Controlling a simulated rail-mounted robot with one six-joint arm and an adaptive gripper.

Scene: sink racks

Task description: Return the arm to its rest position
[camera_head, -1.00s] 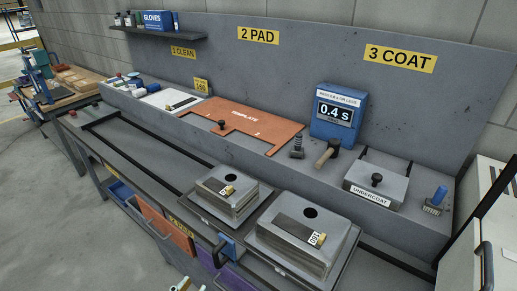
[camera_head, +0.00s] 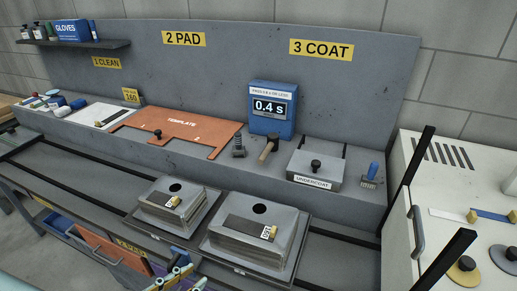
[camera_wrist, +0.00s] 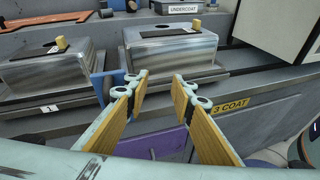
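My gripper (camera_wrist: 159,95) is open and empty in the wrist view, its two wood-coloured fingers apart in front of the bench edge. In the head view part of my gripper (camera_head: 181,277) shows at the bottom edge, below the two metal sinks. The left sink (camera_head: 170,205) and the right sink (camera_head: 252,240) each stand on a dark tray, with a dark strip and a tagged yellow block on top. They also show in the wrist view, the left one (camera_wrist: 40,75) and the right one (camera_wrist: 165,65). Nothing is between the fingers.
A white cabinet (camera_head: 440,150) with a handle is at the right. Open coloured drawers (camera_head: 105,250) jut out below the bench.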

